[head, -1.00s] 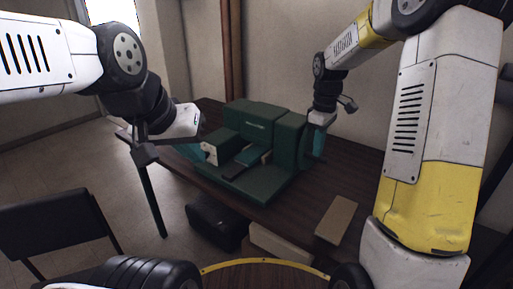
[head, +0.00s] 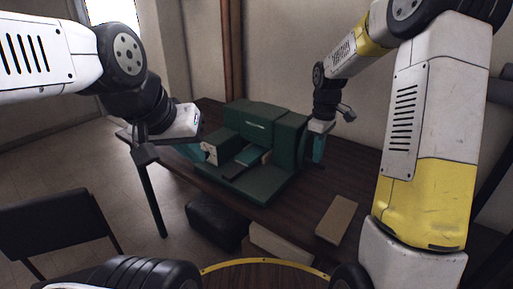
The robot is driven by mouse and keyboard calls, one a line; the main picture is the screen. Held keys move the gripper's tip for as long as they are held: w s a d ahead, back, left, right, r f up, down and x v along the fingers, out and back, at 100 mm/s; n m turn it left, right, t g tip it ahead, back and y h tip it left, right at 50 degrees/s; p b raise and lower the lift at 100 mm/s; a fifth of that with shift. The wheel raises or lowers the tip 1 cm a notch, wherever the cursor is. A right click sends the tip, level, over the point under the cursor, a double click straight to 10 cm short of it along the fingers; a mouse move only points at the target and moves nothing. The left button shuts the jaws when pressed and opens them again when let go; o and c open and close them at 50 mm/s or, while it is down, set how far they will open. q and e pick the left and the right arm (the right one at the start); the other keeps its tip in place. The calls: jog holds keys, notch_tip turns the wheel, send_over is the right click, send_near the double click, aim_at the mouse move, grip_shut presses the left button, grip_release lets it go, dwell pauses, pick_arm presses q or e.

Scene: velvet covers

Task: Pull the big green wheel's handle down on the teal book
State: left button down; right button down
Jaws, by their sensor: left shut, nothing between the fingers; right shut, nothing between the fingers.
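A dark green blocky machine (head: 262,118) stands on the dark table. A small teal piece (head: 250,156), perhaps the teal book, lies in its middle recess. My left gripper (head: 191,151) is shut and empty, by a pale block (head: 211,152) on the machine's left side.
A tan flat block (head: 338,219) lies on the table at the front right. A dark box (head: 214,222) and a pale box (head: 282,245) are in front. A black chair (head: 55,228) stands at the left. The table right of the machine is mostly clear.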

jog(key=shift+f, duration=0.1)
jog(key=shift+w+d+f, duration=0.15)
jog(key=shift+d+f, duration=0.05)
jog(key=shift+f, duration=0.25)
dwell(0.4)
notch_tip(320, 180, up, 13)
dwell(1.1)
jog(key=shift+a, duration=0.1)
jog(key=s+a+r+m+t+y, duration=0.1)
jog(key=s+m+t, duration=0.2)
jog(key=s, duration=0.9)
jog(key=s+a+r+m+t+y, duration=0.1)
jog(key=s+r+m+t, duration=0.1)
jog(key=s+m, duration=0.5)
jog(key=s+t, duration=0.1)
jog(key=s, duration=0.4)
jog(key=shift+s+m, duration=0.2)
jog(key=shift+m, duration=0.1)
